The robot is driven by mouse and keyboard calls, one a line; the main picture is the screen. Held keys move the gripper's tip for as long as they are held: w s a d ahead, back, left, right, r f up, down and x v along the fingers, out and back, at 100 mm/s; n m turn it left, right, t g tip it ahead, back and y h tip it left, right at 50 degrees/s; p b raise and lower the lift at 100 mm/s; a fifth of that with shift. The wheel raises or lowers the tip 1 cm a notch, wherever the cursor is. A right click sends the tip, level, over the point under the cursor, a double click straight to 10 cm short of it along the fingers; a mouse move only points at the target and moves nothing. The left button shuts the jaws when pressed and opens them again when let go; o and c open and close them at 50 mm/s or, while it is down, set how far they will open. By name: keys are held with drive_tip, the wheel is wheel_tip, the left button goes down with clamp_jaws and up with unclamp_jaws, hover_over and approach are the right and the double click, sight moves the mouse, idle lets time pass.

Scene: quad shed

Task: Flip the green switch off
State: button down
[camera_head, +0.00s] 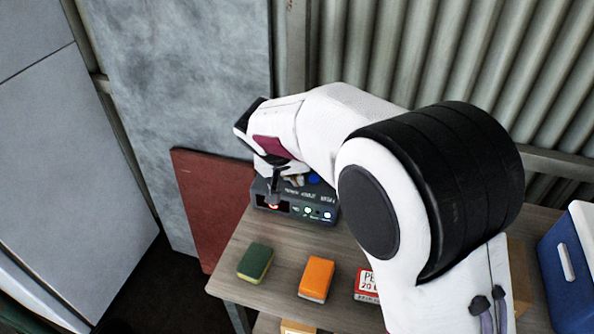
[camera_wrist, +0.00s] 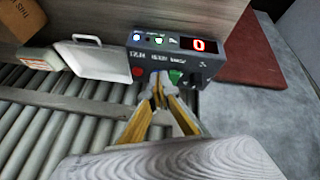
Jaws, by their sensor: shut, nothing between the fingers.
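The dark grey control box (camera_head: 326,209) sits at the back of the wooden table in the head view. In the wrist view the box (camera_wrist: 165,61) shows a red "0" on its display. The green switch (camera_wrist: 176,76) shows on its edge, right beside my gripper's fingertips (camera_wrist: 160,80); I cannot tell if they touch. Whether the switch is on or off is unclear. In the head view my gripper (camera_head: 273,192) hides the switch and reaches down over the box's left part. My gripper is shut and empty.
A red control (camera_wrist: 138,72) is also on the box. A blue cooler (camera_head: 570,270) stands at right. Corrugated wall (camera_head: 440,60) closes the back.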

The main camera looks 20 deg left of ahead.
drive_tip(key=w+a+r+m+t, duration=0.1)
drive_tip(key=w+a+r+m, duration=0.2)
drive_tip(key=w+r, duration=0.1)
drive_tip(key=shift+w+m+t+y, duration=0.3)
drive_tip(key=shift+w+y, duration=0.1)
drive_tip(key=shift+f, duration=0.15)
drive_tip(key=x, duration=0.9)
drive_tip(key=shift+w+f, duration=0.2)
wheel_tip(320, 180, down, 2)
drive_tip(key=shift+s+f, duration=0.2)
drive_tip(key=shift+f, duration=0.85)
